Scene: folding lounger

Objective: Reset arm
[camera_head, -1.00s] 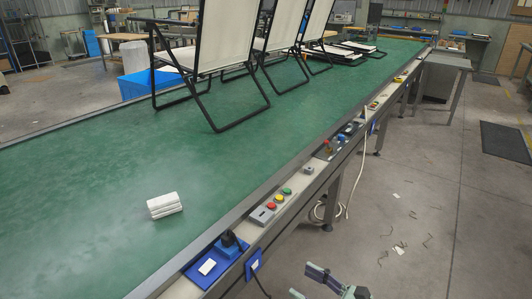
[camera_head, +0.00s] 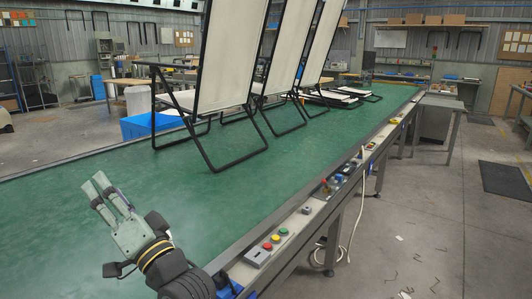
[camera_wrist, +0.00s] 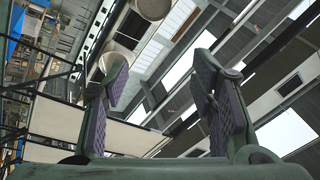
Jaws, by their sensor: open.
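My gripper (camera_head: 97,184) is raised over the left part of the green conveyor belt (camera_head: 200,196) in the head view, fingers pointing up and to the left. Its two fingers stand apart with nothing between them. In the wrist view the open fingers (camera_wrist: 157,75) frame the ceiling beams and skylights, with folding lounger parts at the left. The nearest folding lounger (camera_head: 230,60), with cream fabric and a black frame, stands on the belt beyond my gripper, clear of it. The white block cannot be seen now.
More loungers (camera_head: 283,50) stand in a row behind it, and flat pieces (camera_head: 335,97) lie farther along the belt. A button box (camera_head: 268,246) and a metal rail edge the belt. A blue box (camera_head: 150,124) is behind it. The floor at right is mostly clear.

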